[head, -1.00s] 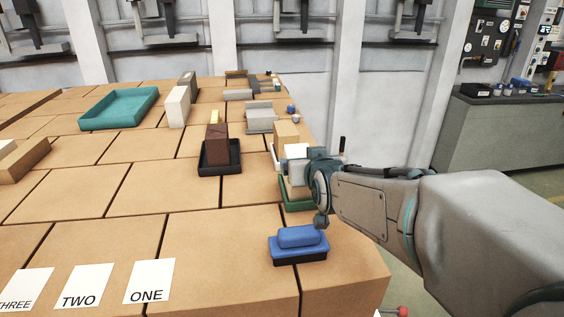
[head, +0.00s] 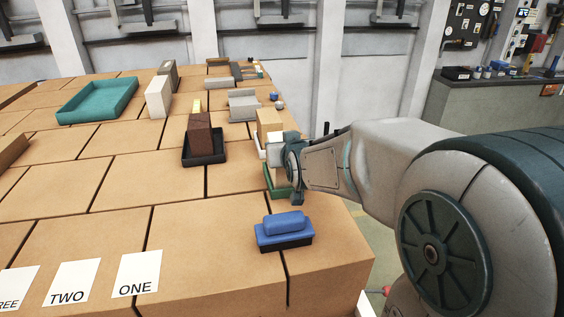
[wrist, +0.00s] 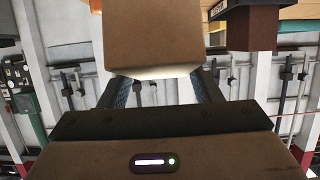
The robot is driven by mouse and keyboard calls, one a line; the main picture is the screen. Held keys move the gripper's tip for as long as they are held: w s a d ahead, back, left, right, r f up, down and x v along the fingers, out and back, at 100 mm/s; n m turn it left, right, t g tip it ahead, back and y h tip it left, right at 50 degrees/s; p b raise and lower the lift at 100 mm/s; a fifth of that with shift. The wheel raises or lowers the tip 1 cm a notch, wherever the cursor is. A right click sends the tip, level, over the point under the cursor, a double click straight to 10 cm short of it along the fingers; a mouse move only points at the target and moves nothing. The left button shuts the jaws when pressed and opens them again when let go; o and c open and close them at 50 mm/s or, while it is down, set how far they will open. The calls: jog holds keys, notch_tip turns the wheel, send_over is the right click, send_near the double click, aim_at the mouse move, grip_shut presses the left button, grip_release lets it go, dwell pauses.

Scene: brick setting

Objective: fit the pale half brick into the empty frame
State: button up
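The pale half brick (head: 275,142) is between the fingers of my gripper (head: 284,158) at the table's right side. In the wrist view the half brick (wrist: 155,38) looks brown in shadow, with a bright lit edge, and my gripper (wrist: 158,88) is closed on it. My gripper hides much of the frame. I cannot tell whether the brick touches it.
A tan block (head: 267,120) stands just behind the gripper. A dark frame (head: 205,160) holds a brown brick (head: 200,135) to the left. A blue piece (head: 285,223) sits in front on a dark-based frame. A teal tray (head: 97,98) lies back left.

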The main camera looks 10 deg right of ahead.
jog(key=shift+r, duration=0.1)
grip_shut()
notch_tip(320, 180, up, 4)
jog(key=shift+r+b, duration=0.1)
jog(key=shift+b, duration=0.4)
jog(key=shift+s+d+r, duration=0.25)
jog(key=shift+d, duration=0.05)
jog(key=s+d+r, duration=0.5)
jog(key=d+r, duration=0.1)
jog(key=d, duration=0.3)
jog(key=shift+w+a+f+g+p, duration=0.3)
jog(key=shift+w+a+g+p, duration=0.25)
jog(key=shift+w+a+p, duration=0.95)
jog(key=shift+w+a+f+g+p, duration=0.25)
jog(key=shift+w+a+g+p, duration=0.25)
jog(key=shift+w+a+p, duration=1)
jog(key=shift+w+a+f+g+p, duration=0.3)
jog(key=shift+w+a+g+p, duration=0.25)
jog(key=shift+w+a+p, duration=0.95)
jog(key=shift+s+a+p, duration=0.3)
jog(key=shift+s+p, duration=0.15)
jog(key=shift+p, duration=0.05)
